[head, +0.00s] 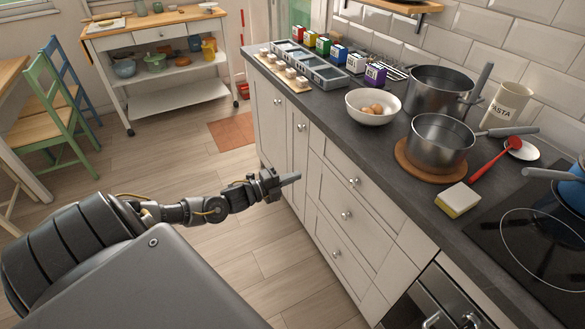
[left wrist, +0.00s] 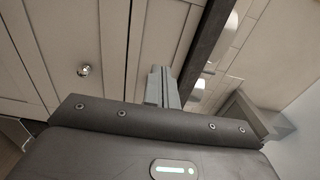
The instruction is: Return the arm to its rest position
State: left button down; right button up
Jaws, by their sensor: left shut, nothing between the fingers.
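My left gripper (head: 289,179) is at the end of my left arm, which reaches in from the left in the head view. It is in front of the white cabinet doors, below the height of the slate worktop (head: 391,165). Its fingers are together with nothing between them. In the left wrist view the shut fingers (left wrist: 161,86) point up past the gripper's dark body, with cabinet fronts behind them. My right gripper is not in either view.
The white cabinet (head: 330,205) with round knobs is close to my left gripper. On the worktop are a bowl of eggs (head: 373,107), a saucepan (head: 441,144), a pot (head: 436,90) and a sponge (head: 458,200). A trolley (head: 160,99) and a green chair (head: 42,130) stand farther back.

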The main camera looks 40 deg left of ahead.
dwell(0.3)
pick_arm(q)
jog(key=s+a+f+n+g+y, duration=0.25)
jog(key=a+f+n+y, duration=0.5)
jog(key=f, duration=0.65)
jog(key=s+a+f+n+g+y, duration=0.1)
jog(key=s+f+n+g, duration=0.15)
jog(key=s+f, duration=0.4)
jog(key=s+a+f+n+g+y, duration=0.15)
jog(key=s+f+n, duration=0.25)
jog(key=f, duration=0.6)
jog(key=s+d+f+n+g+h, duration=0.1)
jog(key=s+d+f+n+g, duration=0.15)
jog(key=s+f, duration=0.45)
jog(key=s+d+f+n+g, duration=0.1)
jog(key=s+d+f+g, duration=0.3)
jog(key=s, duration=0.5)
jog(key=s+d+f+n+g+h, duration=0.1)
jog(key=s+d+f, duration=0.2)
jog(key=s+d, duration=0.5)
jog(key=s+d+f+n+g+h, duration=0.1)
jog(key=s+d+f, duration=0.3)
jog(key=s+d, duration=0.5)
jog(key=shift+s+f, duration=0.15)
jog(key=shift+s, duration=0.6)
